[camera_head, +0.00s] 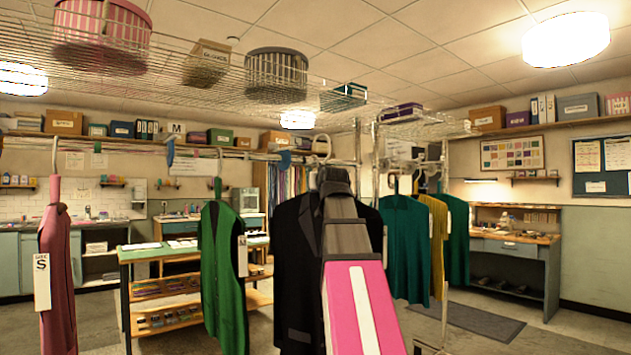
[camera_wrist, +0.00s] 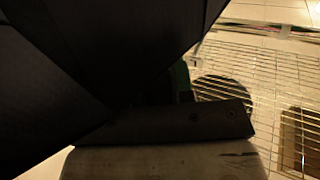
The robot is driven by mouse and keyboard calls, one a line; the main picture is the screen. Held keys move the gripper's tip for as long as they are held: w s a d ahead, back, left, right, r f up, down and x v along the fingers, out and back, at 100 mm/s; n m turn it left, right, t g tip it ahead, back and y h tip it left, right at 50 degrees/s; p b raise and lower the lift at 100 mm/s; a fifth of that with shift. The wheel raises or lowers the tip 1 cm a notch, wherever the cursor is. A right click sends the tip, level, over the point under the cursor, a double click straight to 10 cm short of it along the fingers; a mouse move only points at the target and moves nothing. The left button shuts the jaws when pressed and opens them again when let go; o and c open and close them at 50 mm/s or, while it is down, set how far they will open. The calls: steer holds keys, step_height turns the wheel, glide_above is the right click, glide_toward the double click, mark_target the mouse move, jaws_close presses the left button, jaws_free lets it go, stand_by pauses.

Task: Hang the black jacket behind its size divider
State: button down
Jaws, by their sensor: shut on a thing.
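The black jacket (camera_head: 297,275) hangs upright in the middle of the head view, partly covered by my pink and white arm. My gripper (camera_head: 334,182) is at its collar, shut on the jacket's hanger; the fingertips are mostly hidden by the wrist. The hanger's hook (camera_head: 321,160) shows just above, near the rail; I cannot tell whether it touches it. In the wrist view dark cloth (camera_wrist: 70,80) fills the left side.
A pink garment (camera_head: 58,275) with an S tag (camera_head: 42,275) and a green vest (camera_head: 222,270) hang left of the jacket. Teal (camera_head: 402,245) and mustard (camera_head: 437,240) garments hang to the right. A wire shelf (camera_head: 200,75) with baskets runs above, also in the wrist view (camera_wrist: 260,75).

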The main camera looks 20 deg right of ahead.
steer(key=shift+r, duration=0.35)
steer(key=shift+w+a, duration=0.7)
steer(key=shift+w, duration=0.2)
steer(key=w+a+f, duration=0.1)
steer(key=w+a, duration=0.7)
steer(key=w, duration=0.3)
steer(key=w+a+f, duration=0.2)
steer(key=w+a, duration=0.5)
steer(key=w, duration=0.4)
steer(key=shift+w+a+f, duration=0.2)
steer(key=shift+a, duration=0.2)
stand_by(1.6)
steer(key=shift+c, duration=1.4)
jaws_free()
steer(key=shift+f, duration=0.1)
steer(key=shift+s, duration=0.1)
